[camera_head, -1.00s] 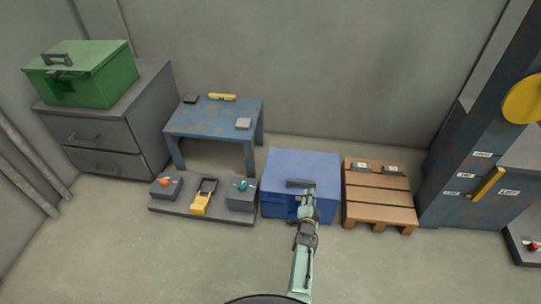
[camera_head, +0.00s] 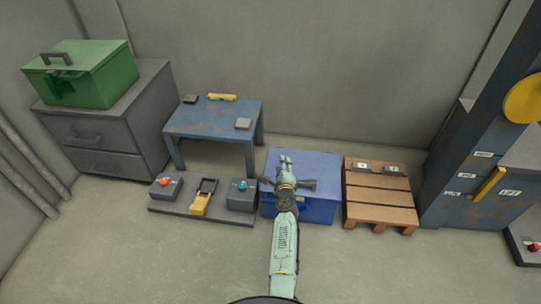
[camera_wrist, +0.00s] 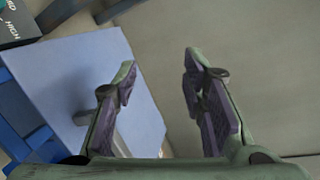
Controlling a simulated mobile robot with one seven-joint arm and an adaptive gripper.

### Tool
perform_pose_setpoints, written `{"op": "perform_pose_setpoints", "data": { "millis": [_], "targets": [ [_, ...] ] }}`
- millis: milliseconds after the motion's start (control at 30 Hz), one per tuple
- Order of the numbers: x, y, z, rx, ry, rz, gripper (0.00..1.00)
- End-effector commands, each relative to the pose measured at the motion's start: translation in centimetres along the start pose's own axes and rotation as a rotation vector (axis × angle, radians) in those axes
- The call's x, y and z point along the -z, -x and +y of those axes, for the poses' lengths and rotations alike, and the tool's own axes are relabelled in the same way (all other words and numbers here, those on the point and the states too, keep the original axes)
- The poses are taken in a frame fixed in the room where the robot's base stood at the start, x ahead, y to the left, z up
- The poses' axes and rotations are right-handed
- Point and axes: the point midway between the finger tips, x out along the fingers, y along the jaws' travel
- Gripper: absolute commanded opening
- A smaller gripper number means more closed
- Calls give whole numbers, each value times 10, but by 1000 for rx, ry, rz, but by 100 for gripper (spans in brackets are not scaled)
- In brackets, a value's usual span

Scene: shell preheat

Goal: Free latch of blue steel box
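The blue steel box (camera_head: 322,172) stands on the floor in the head view, left of the wooden pallet. Its lid looks closed. My gripper (camera_head: 286,158) is over the lid, and my wrist covers part of the box's front. A dark handle (camera_head: 308,185) shows beside my wrist on the box. In the wrist view the blue lid (camera_wrist: 80,75) lies beyond my left finger. My gripper (camera_wrist: 160,85) is open there, with nothing between the fingers. The latch is hidden or too small to make out.
A low grey platform (camera_head: 200,214) with two button boxes and a yellow-handled device is left of the box. The pallet (camera_head: 380,200) is close on the right. A blue table (camera_head: 215,115) stands behind left. The floor in front is clear.

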Motion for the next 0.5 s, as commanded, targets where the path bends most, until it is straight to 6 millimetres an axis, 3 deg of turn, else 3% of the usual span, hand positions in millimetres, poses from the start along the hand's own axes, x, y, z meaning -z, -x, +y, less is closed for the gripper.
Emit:
{"op": "perform_pose_setpoints", "data": {
  "millis": [200, 500],
  "targets": [
    [-38, -4, -18, 24, -127, -93, 38],
    [-62, -4, -32, 44, -211, -157, 38]
  ]
}}
